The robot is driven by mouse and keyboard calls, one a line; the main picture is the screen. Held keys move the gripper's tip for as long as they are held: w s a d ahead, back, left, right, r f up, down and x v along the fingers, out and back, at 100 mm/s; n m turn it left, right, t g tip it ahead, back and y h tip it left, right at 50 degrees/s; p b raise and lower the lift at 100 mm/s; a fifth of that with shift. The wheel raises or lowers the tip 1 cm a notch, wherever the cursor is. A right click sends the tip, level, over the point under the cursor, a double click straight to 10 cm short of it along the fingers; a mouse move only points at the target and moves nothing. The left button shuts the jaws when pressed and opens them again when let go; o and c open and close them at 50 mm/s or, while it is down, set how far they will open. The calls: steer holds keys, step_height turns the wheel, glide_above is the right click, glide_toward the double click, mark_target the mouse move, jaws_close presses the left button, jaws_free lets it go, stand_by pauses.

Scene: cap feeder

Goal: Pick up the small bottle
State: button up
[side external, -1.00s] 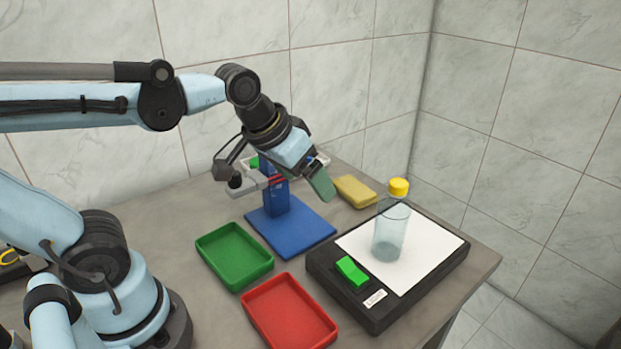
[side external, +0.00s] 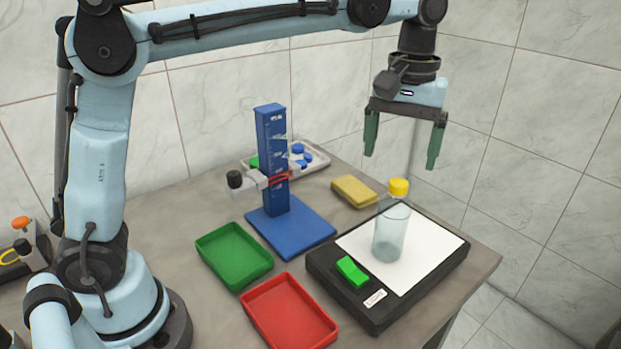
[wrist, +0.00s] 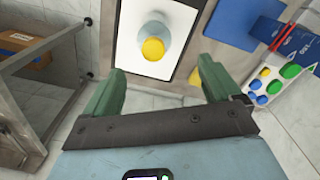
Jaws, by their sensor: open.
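The small bottle (side external: 391,232) is clear with a yellow cap and stands upright on the white sheet of a black scale-like platform (side external: 340,303). In the wrist view the bottle's yellow cap (wrist: 153,49) shows from above, beyond the fingertips. My gripper (side external: 400,160) is open and empty, with its two green fingers pointing down, above and apart from the bottle. In the wrist view my gripper (wrist: 160,85) has its fingers wide apart, one on either side of the bottle's line.
A green block (side external: 352,271) lies on the platform's front. A green tray (side external: 236,283) and red tray (side external: 248,305) sit left of it. A blue stand (side external: 312,232), yellow sponge (side external: 353,191) and white tray of coloured caps (side external: 321,158) are behind. Tiled walls rise behind the table.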

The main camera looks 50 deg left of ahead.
mark_target(395, 179)
step_height(395, 179, down, 6)
steer(key=shift+s+d+f, duration=0.1)
steer(key=shift+d+f, duration=0.05)
steer(key=shift+f, duration=0.75)
steer(key=shift+d+f, duration=0.2)
steer(key=shift+f, duration=0.65)
steer(key=shift+s+d+f, duration=0.1)
steer(key=shift+d+f, duration=0.05)
steer(key=shift+f, duration=0.75)
steer(key=c, duration=1.5)
steer(key=shift+o, duration=0.2)
steer(key=shift+r, duration=0.1)
steer(key=shift+r, duration=0.1)
